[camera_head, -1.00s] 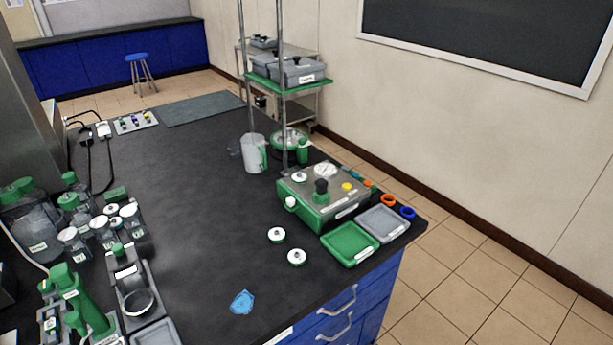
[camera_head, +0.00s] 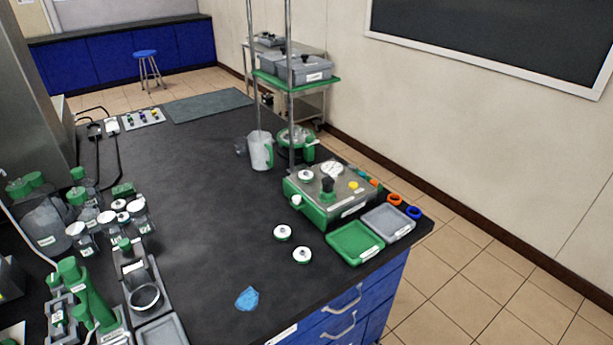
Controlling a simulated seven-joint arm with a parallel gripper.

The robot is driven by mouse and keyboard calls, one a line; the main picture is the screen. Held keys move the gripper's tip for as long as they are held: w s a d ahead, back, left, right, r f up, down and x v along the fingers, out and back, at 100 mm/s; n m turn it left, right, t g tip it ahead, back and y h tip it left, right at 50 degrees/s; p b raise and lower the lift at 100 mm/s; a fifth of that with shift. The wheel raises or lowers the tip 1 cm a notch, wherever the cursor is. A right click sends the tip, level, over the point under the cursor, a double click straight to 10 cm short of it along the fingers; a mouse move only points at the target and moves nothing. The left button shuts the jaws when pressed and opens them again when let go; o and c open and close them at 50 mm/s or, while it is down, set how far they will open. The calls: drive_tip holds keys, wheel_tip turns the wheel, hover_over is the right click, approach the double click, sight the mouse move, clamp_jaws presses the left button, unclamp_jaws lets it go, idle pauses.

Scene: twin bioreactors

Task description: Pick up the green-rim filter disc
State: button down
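Two small round white discs with darker centres lie on the black bench in front of the green and grey device. One disc (camera_head: 282,232) is a little farther back and left. The other disc (camera_head: 302,255) is nearer and to the right. Both seem to have a thin greenish edge, but they are too small to tell which is the green-rim filter disc. They lie apart, with clear bench around them. My gripper is not in view.
The device (camera_head: 327,197) stands behind the discs, beside a green tray (camera_head: 355,243) and a grey tray (camera_head: 388,223) near the bench edge. A blue crumpled piece (camera_head: 247,298) lies in front. Bottles (camera_head: 110,222) and a green instrument (camera_head: 85,293) crowd the left. The middle bench is free.

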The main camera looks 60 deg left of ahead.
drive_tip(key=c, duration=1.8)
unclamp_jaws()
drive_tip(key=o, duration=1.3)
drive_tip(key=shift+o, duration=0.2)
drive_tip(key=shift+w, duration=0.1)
